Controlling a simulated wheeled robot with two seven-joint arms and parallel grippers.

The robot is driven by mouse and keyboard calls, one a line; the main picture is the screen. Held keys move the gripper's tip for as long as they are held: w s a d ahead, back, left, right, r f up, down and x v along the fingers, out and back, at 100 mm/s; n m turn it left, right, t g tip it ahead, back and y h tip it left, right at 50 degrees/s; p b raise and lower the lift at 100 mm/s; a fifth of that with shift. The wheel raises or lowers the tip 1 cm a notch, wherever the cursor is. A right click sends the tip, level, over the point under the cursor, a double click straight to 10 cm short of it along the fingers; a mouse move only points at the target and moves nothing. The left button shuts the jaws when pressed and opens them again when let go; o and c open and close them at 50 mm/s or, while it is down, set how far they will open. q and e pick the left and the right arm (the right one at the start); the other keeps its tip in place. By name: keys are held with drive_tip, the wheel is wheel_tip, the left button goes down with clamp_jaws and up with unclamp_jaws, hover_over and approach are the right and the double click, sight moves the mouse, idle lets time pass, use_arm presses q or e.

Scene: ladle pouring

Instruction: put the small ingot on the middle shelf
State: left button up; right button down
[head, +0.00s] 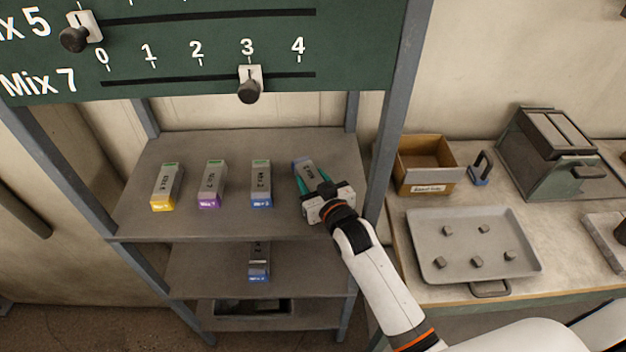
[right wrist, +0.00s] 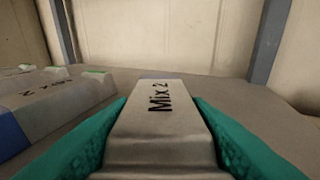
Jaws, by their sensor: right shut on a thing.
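My right gripper (head: 316,184) is over the right end of the shelf board (head: 235,225) that carries a row of ingots. Its teal fingers are shut on a grey ingot (head: 304,168) marked "Mix 2". In the right wrist view the held ingot (right wrist: 158,115) lies between the two fingers (right wrist: 160,135), its lettering facing up. I cannot tell whether it touches the board. Beside it stand three similar ingots, with yellow (head: 165,186), purple (head: 211,184) and blue (head: 261,183) ends. One more blue-ended ingot (head: 259,262) is on the board below. My left gripper is out of view.
A shelf post (head: 398,90) rises right of my gripper. A green scale panel (head: 200,60) hangs above. A dark tray (head: 255,307) is on the lowest board. The right bench has a cardboard box (head: 425,165), a metal tray (head: 470,215) with several small cubes, and a green machine (head: 555,150).

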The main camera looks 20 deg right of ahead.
sight(313, 179)
drive_tip(key=shift+f, duration=0.1)
drive_tip(key=c, duration=0.7)
unclamp_jaws()
drive_tip(key=shift+f, duration=0.15)
wheel_tip(313, 179, up, 10)
drive_tip(key=shift+r+b, duration=0.1)
drive_tip(key=shift+b, duration=0.2)
drive_tip(key=shift+s, duration=0.1)
